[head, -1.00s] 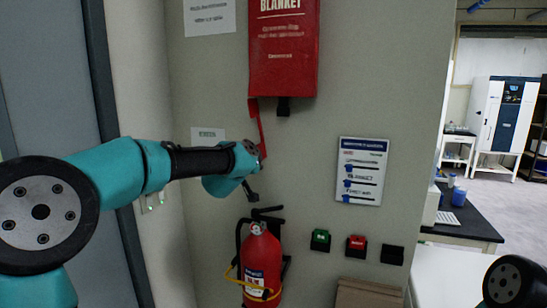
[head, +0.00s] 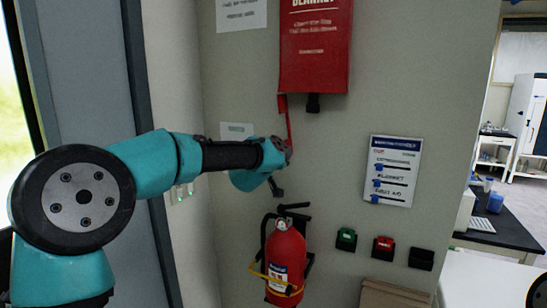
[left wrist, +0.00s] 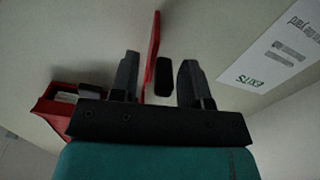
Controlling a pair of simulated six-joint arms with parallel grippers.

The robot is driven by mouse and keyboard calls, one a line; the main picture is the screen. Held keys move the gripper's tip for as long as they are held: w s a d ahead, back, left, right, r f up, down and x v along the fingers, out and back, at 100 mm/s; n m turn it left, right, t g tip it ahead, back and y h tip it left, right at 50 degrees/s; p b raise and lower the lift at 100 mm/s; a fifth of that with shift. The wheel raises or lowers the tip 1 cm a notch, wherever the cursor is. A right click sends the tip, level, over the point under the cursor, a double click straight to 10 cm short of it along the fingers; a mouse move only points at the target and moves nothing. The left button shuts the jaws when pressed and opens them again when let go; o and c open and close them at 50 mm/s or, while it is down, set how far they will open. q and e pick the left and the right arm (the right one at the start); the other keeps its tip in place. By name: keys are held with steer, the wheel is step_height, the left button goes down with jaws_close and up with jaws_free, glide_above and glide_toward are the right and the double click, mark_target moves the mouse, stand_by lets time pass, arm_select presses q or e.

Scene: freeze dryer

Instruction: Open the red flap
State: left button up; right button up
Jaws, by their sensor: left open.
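The red flap (head: 287,118) is a thin red strip hanging below the lower left corner of the red blanket box (head: 315,60) on the wall. In the left wrist view the strip (left wrist: 153,48) shows edge-on between the two finger directions. My left gripper (left wrist: 161,82) is open, with its dark fingers one on each side of the strip; I cannot tell whether they touch it. In the head view my left gripper (head: 276,188) is at the strip's lower end, partly covering it. My right gripper is not in view.
A red fire extinguisher (head: 286,258) hangs below my left gripper. Green (head: 346,239) and red (head: 383,247) buttons and a white notice (head: 391,170) are on the wall to the right. A white sign (left wrist: 272,58) is near the fingers in the wrist view.

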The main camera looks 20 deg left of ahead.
arm_select(q)
steer(key=s+a, duration=0.2)
steer(key=s, duration=1.5)
steer(key=shift+s+a, duration=0.1)
step_height(320, 180, down, 38)
steer(key=d+g, duration=0.2)
steer(key=g, duration=0.6)
steer(key=s+f+g, duration=0.4)
steer(key=s+f, duration=0.6)
steer(key=f, duration=0.3)
steer(key=s+d+f+n+g+h, duration=0.1)
steer(key=s+f+g, duration=0.4)
steer(key=s+f, duration=0.6)
step_height(320, 180, down, 3)
steer(key=shift+s+r+h, duration=0.15)
steer(key=shift+s+h, duration=0.05)
steer(key=shift+h, duration=0.1)
